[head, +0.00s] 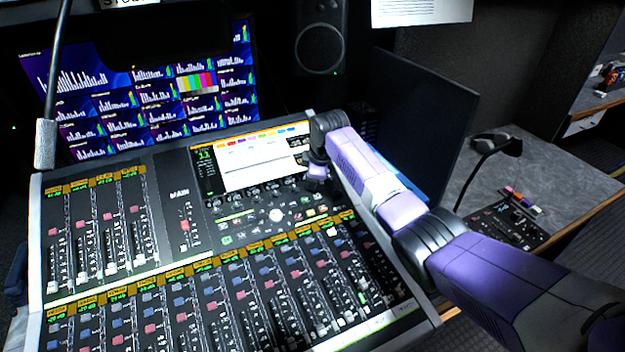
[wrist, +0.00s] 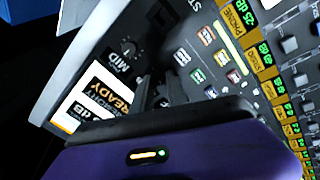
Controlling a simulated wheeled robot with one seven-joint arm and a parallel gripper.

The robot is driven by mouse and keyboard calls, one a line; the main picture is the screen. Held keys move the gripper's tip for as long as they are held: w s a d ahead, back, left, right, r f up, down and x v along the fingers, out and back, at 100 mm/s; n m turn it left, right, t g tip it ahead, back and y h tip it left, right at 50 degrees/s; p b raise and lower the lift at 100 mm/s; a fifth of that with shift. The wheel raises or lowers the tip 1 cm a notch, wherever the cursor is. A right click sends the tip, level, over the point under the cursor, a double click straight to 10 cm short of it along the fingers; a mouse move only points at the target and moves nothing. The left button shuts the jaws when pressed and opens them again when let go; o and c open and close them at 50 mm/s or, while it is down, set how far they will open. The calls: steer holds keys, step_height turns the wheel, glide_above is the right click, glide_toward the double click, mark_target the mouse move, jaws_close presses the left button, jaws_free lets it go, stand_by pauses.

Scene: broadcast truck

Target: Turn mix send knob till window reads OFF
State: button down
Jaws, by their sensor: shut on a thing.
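My gripper (wrist: 161,91) reaches down to the mixing console (head: 180,212), just right of its bright screen (head: 258,160), in the head view. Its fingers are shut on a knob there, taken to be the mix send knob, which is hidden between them. In the wrist view a white window (wrist: 92,98) is beside the fingers. It shows READY in orange on black and part of a dB reading. My gripper's body covers the rest, so I cannot read the value.
Another knob (wrist: 129,46) marked MID is close to the fingers. Coloured buttons (wrist: 206,54) and orange-labelled channel strips lie to the right in the wrist view. A dark monitor panel (head: 425,125) stands behind my arm. A gooseneck microphone (head: 46,140) hangs at the left.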

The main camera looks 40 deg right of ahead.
stand_by(0.3)
steer(key=c, duration=1.3)
jaws_free()
steer(key=v, duration=0.8)
steer(key=shift+f+b, duration=0.1)
steer(key=shift+b, duration=0.25)
